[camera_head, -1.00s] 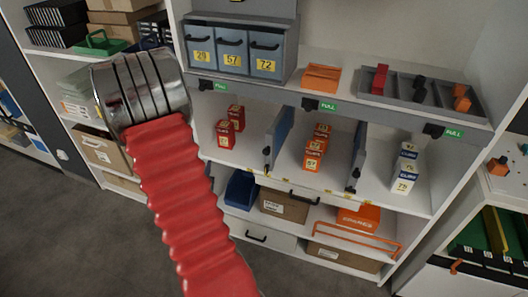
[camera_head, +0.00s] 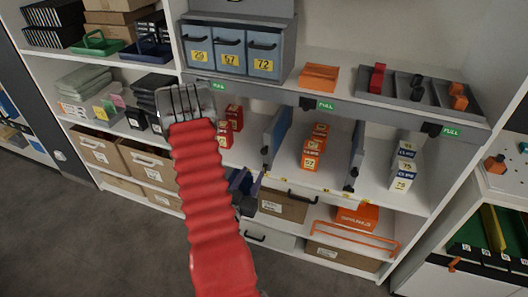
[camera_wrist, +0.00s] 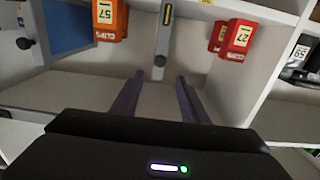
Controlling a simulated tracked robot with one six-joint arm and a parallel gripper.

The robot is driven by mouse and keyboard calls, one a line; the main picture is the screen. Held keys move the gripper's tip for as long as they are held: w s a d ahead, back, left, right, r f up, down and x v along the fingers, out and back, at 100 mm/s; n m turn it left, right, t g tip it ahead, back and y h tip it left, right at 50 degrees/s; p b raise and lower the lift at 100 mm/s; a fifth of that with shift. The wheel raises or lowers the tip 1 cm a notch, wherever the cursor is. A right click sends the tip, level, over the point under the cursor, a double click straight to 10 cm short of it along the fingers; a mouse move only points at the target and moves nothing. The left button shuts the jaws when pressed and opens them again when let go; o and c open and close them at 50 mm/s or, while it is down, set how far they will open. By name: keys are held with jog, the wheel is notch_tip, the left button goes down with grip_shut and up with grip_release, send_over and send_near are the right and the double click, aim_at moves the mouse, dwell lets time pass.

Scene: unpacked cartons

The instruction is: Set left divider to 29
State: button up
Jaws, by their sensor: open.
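The left divider (camera_head: 277,138), a blue upright panel with a dark front handle, stands on the middle shelf between red boxes (camera_head: 230,124) and orange boxes (camera_head: 313,146). In the wrist view this divider (camera_wrist: 167,22) appears edge-on, ahead of my gripper (camera_wrist: 160,88) and roughly in line with the gap between its fingers. The gripper is open and empty, apart from the divider. In the head view my gripper (camera_head: 246,190) is partly hidden by my red arm, below and left of the divider's front end. Small yellow marks (camera_head: 284,176) run along the shelf's front edge; their numbers are too small to read.
The right divider (camera_head: 356,155) stands between the orange boxes and white-blue boxes (camera_head: 403,166). Numbered drawers (camera_head: 230,50) sit above. Cartons (camera_head: 283,204) and an orange wire rail (camera_head: 355,236) are below the shelf. Red boxes (camera_wrist: 238,38) are close on the wrist view's right.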

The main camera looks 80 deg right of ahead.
aim_at(264, 152)
jog(key=shift+d, duration=0.1)
jog(key=d, duration=0.4)
jog(key=s+d, duration=0.1)
jog(key=d, duration=0.8)
jog(key=shift+s+d, duration=0.15)
jog(key=shift+d, duration=0.1)
jog(key=shift+c, duration=0.3)
grip_shut()
